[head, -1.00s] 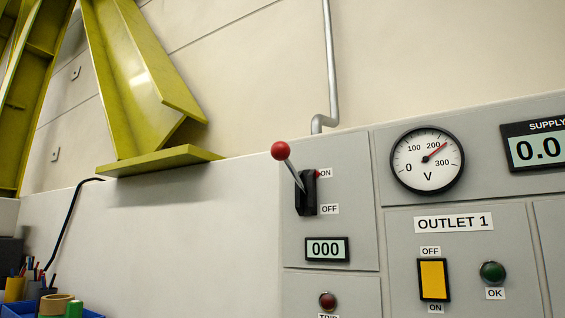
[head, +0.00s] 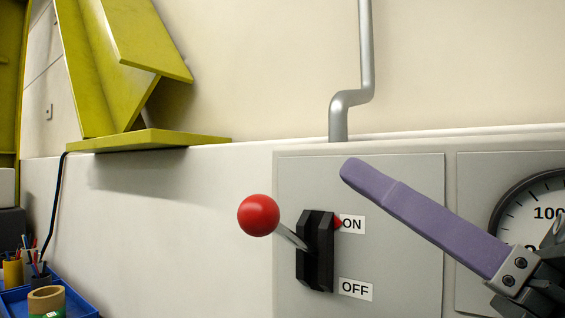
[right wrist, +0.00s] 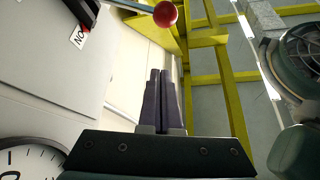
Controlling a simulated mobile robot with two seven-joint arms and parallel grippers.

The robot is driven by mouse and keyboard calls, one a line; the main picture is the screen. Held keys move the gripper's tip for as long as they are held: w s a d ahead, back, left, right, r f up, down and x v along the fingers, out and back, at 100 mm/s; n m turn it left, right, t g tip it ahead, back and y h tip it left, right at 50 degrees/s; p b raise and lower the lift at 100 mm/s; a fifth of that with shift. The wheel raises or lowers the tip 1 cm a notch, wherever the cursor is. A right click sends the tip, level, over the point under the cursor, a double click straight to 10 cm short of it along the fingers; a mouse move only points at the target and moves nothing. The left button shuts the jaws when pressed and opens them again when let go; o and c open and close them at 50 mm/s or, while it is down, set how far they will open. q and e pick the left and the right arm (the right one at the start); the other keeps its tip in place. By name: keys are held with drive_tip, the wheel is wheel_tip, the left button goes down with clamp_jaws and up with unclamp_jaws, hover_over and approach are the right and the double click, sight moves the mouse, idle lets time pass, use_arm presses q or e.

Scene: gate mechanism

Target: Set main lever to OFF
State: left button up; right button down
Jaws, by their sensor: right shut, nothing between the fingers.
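The main lever is a silver rod with a red ball knob (head: 258,215) that sticks out of a black slotted housing (head: 316,250) on a grey panel. The knob stands out toward the left at the height of the ON label (head: 352,224), where a red pointer sits. The OFF label (head: 356,289) is below. My right gripper (head: 352,170), with purple fingers, is shut and empty, up and right of the knob and apart from it. In the right wrist view the red knob (right wrist: 165,14) is beyond the shut fingertips (right wrist: 160,75). My left gripper is not in view.
A round voltmeter (head: 535,215) is at the right, partly behind my right gripper. A grey pipe (head: 350,100) rises above the panel. A yellow-green steel beam (head: 150,140) stands at upper left. Blue trays (head: 75,300) with pens and tape are at lower left.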

sight(285, 233)
drive_tip(key=r+p+x, duration=0.1)
drive_tip(key=p+x, duration=0.2)
drive_tip(key=x, duration=0.3)
use_arm(q)
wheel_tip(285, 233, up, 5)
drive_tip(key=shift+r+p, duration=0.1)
drive_tip(key=shift+p, duration=0.5)
use_arm(e)
drive_tip(key=f, duration=0.1)
drive_tip(key=a+f, duration=0.1)
drive_tip(key=f, duration=0.1)
drive_tip(key=a+f, duration=0.1)
drive_tip(key=shift+f, duration=0.2)
